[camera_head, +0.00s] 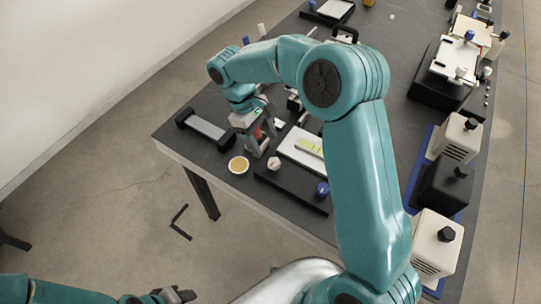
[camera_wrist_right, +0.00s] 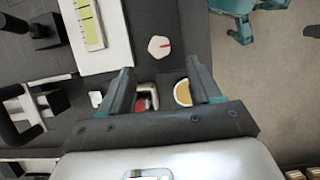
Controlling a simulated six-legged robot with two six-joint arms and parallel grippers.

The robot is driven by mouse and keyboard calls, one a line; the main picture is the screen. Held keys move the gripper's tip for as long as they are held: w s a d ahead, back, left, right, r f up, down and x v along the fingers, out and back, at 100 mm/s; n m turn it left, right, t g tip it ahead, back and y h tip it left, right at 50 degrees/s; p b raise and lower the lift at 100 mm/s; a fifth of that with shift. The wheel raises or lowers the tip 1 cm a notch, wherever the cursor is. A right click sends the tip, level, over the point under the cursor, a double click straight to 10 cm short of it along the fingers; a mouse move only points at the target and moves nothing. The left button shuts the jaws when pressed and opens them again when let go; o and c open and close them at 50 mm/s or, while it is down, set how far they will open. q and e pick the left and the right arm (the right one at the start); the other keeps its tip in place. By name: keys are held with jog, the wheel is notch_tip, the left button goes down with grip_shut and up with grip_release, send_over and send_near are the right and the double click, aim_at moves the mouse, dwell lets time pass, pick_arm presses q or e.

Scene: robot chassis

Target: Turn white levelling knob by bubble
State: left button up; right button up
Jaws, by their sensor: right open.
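The white levelling knob (camera_head: 274,163) sits on the dark base beside a white plate with a yellow-green bubble vial (camera_head: 308,147). In the right wrist view the knob (camera_wrist_right: 159,47) shows a red mark on top, and the vial (camera_wrist_right: 90,25) lies to its left. My right gripper (camera_head: 257,153) is beside the knob, just to its left in the head view. In the right wrist view the right gripper (camera_wrist_right: 159,70) is open, and the knob lies just beyond its fingertips. A blue knob (camera_head: 322,189) is at the base's near corner. My left gripper (camera_head: 176,295) is at the bottom edge, away from the table.
A round dish with a tan top (camera_head: 238,165) stands near the table edge, close to my right gripper. A dark-ended grey bar (camera_head: 207,128) lies to the left. White and black boxes (camera_head: 436,241) line the right side. My right arm covers the table's middle.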

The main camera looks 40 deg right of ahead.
aim_at(274, 162)
jog(key=x, duration=0.6)
jog(key=shift+s+d, duration=0.15)
jog(key=shift+s, duration=0.2)
jog(key=shift+f, duration=0.55)
jog(key=shift+s, duration=0.1)
jog(key=shift+c, duration=0.3)
jog(key=c, duration=1)
